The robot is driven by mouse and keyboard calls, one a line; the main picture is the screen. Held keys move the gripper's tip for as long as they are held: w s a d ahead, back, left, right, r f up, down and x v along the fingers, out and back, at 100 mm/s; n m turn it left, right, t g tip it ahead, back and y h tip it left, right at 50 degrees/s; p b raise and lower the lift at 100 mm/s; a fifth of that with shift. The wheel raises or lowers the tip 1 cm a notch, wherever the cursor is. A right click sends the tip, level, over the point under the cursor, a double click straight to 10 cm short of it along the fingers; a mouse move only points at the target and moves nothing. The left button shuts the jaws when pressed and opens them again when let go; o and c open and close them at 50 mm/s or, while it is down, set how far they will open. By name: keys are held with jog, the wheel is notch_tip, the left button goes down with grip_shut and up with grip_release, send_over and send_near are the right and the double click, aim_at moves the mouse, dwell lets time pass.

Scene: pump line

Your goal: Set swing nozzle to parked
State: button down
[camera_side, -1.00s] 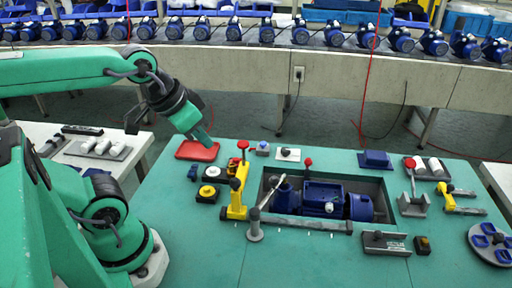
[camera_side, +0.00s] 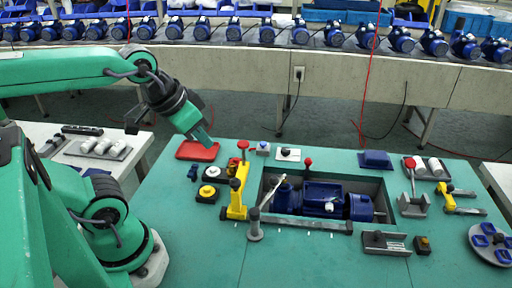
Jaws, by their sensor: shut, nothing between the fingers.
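The swing nozzle appears to be the grey post (camera_side: 255,232) at the front left of the pump recess. Its thin arm slants up and right to a pale tip near the left end of the blue pump (camera_side: 322,199). The pump lies in a dark recess in the green table. My gripper (camera_side: 209,146) is shut and empty, pointing down and right above the red tray (camera_side: 190,152). It is apart from the nozzle, up and to its left.
A yellow clamp (camera_side: 237,196) with a red knob stands between my gripper and the nozzle. Black-based buttons (camera_side: 207,192) sit left of it. A grey rail (camera_side: 310,224) runs along the recess front. The front of the table is clear.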

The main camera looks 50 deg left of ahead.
jog(key=c, duration=2.1)
grip_release()
jog(key=o, duration=0.7)
jog(key=shift+w, duration=0.1)
jog(key=shift+c, duration=0.2)
jog(key=shift+o, duration=1.3)
jog(key=shift+w, duration=0.15)
jog(key=n+g, duration=0.2)
jog(key=g, duration=0.4)
send_over(274, 178)
notch_tip(274, 178, down, 8)
jog(key=shift+r, duration=0.2)
jog(key=shift+w+f, duration=0.1)
